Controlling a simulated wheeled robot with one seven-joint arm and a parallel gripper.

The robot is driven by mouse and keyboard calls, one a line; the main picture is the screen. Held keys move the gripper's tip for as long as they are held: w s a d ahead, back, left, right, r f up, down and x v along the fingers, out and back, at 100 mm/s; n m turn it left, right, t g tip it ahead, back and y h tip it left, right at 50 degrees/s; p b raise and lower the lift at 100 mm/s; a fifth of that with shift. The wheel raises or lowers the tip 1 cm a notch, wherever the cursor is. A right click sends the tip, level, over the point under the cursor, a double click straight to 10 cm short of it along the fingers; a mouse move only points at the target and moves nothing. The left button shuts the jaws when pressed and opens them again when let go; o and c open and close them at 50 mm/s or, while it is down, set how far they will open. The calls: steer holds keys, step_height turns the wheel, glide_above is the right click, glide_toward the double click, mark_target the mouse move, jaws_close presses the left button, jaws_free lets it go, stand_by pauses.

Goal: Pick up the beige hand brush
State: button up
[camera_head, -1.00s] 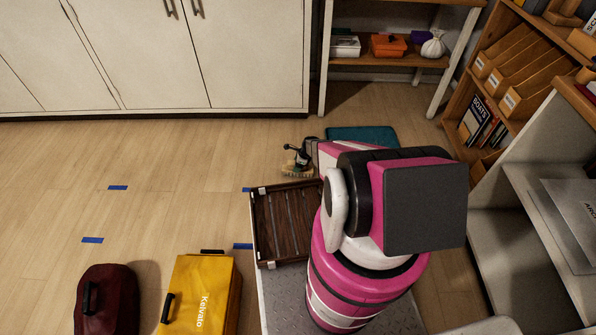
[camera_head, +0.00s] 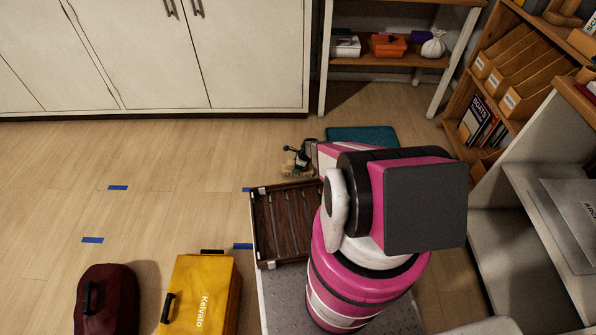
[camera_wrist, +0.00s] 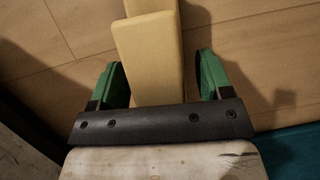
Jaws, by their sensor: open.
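The beige hand brush (camera_head: 292,173) is on the wooden floor just beyond the dark slatted tray, partly hidden by my gripper (camera_head: 299,160). In the wrist view the beige brush (camera_wrist: 150,55) runs up the picture from the gripper's palm. My gripper (camera_wrist: 162,75) is open, with one green finger on each side of the brush. The brush's lower end is hidden behind the dark palm bar.
The dark slatted tray (camera_head: 262,225) lies in front of the brush. A teal mat (camera_head: 362,136) lies to its right. A yellow case (camera_head: 205,290) and a maroon bag (camera_head: 107,298) stand at the front left. Floor to the left is clear apart from blue tape marks.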

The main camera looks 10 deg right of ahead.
steer(key=c, duration=1)
steer(key=shift+o, duration=0.2)
steer(key=shift+r, duration=0.5)
step_height(320, 180, up, 4)
steer(key=shift+s+r, duration=0.1)
steer(key=s+a+r, duration=0.6)
steer(key=s+a, duration=0.1)
steer(key=a, duration=0.2)
steer(key=shift+s+r, duration=0.15)
